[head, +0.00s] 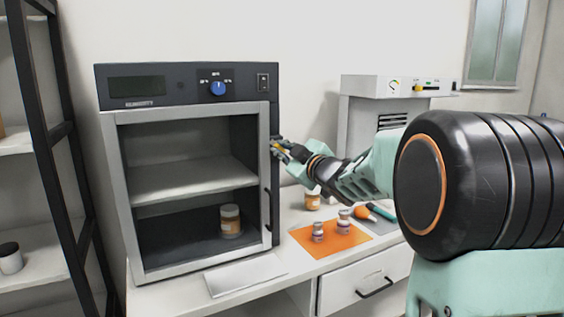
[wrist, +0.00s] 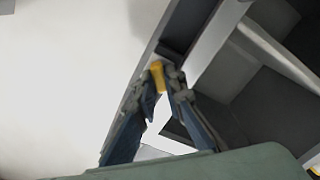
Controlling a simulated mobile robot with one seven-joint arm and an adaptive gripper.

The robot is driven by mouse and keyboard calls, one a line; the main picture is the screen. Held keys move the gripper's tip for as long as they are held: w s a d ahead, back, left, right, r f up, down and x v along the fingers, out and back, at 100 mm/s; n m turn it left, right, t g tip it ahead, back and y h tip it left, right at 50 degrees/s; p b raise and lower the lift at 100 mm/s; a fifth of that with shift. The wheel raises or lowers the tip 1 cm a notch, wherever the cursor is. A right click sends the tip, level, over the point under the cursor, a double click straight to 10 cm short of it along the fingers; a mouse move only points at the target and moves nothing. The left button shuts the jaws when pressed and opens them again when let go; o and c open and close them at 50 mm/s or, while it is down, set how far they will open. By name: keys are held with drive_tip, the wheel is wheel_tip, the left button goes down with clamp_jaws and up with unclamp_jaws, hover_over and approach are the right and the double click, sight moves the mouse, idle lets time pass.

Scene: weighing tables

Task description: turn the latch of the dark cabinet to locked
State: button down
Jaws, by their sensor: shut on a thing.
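The dark cabinet (head: 186,84) stands on the white table in the head view, with a grey-framed glass door that looks closed. A jar (head: 230,220) stands on its floor. My gripper (head: 277,148) is at the upper right edge of the door in the head view and mostly hides the latch there. In the wrist view my gripper (wrist: 162,82) has its two fingertips shut on the yellow latch (wrist: 157,74), beside the cabinet edge. I cannot tell the latch's exact angle.
An orange mat (head: 338,250) with small bottles lies right of the cabinet. A white device (head: 385,88) stands behind my arm. A white plate (head: 246,274) lies before the cabinet. A dark-framed shelf (head: 60,130) is at the left.

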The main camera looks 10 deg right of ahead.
drive_tip(key=shift+f+n+b, duration=0.15)
drive_tip(key=shift+n+b, duration=3.25)
drive_tip(key=shift+n, duration=1.2)
drive_tip(key=c, duration=2)
unclamp_jaws()
drive_tip(key=v, duration=0.7)
drive_tip(key=shift+s, duration=0.25)
drive_tip(key=shift+d, duration=0.1)
